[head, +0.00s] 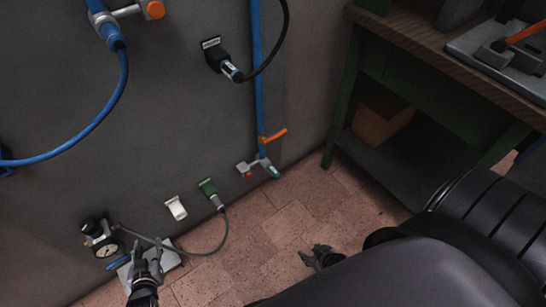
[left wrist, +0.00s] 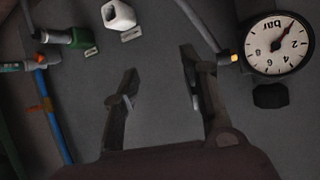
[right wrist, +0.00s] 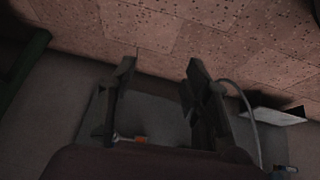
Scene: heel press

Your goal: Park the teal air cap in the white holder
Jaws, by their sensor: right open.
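The teal air cap (head: 273,171) sits on the end of a small fitting at the bottom of the blue wall pipe. It also shows at the left edge of the left wrist view (left wrist: 9,67). The white holder (head: 176,208) is on the grey wall, left of the green connector; its open mouth shows in the left wrist view (left wrist: 118,14). My left gripper (head: 148,262) is open and empty, below and left of the holder, apart from it. My right gripper (head: 318,257) is open and empty over the floor, below and right of the cap.
A pressure gauge (head: 106,249) is on the wall beside my left gripper. A green connector (head: 208,188) with a grey hose (head: 222,230) is between holder and cap. An orange valve handle (head: 274,135) is above the cap. A workbench (head: 425,38) stands at right.

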